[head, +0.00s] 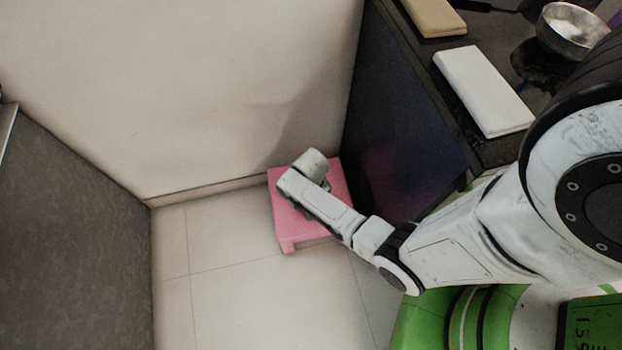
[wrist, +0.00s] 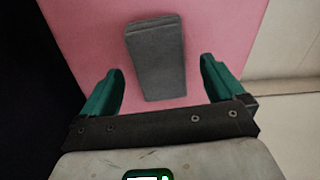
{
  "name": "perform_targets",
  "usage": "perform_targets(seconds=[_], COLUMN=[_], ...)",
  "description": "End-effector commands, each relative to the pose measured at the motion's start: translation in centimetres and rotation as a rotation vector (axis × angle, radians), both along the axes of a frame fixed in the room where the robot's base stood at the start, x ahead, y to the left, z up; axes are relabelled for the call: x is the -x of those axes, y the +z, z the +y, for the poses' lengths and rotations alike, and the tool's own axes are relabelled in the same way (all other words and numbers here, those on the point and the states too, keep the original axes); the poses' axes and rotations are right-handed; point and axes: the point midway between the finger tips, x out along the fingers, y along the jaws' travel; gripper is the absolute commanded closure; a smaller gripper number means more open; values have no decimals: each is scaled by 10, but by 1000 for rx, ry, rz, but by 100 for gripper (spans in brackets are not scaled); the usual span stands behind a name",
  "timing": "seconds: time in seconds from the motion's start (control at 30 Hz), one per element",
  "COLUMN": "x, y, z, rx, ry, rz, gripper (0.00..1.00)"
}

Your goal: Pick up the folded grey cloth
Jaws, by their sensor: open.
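The folded grey cloth (wrist: 157,58) is a dark grey oblong lying on the pink stool (wrist: 85,35) in the wrist view. My gripper (wrist: 160,85) is open, with one green finger on each side of the cloth's near end and a gap to each. The cloth's far end reaches beyond the fingertips. I cannot tell how high the fingers are above the stool. In the head view the pink stool (head: 287,222) stands on the floor, and my arm and wrist cover part of its top. The cloth is hidden there.
The stool stands in a corner between the pale wall (head: 240,90) and a dark cabinet (head: 400,130). A white slab (head: 484,90), a tan block (head: 434,17) and a metal bowl (head: 572,30) are on the counter. The tiled floor (head: 250,300) in front is clear.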

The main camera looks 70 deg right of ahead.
Motion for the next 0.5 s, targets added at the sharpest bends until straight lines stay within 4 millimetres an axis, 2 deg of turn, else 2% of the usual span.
perform_targets(seconds=[0.03, 0.17, 0.43, 0.5], x=[0, 0, 0, 0], y=[-12, -23, -24, -24], z=[0, 0, 0, 0], rx=[0, 0, 0, 0], ry=[-1, -1, -1, -1], rz=[1, 0, 0, 0], gripper=[4, 4, 4, 9])
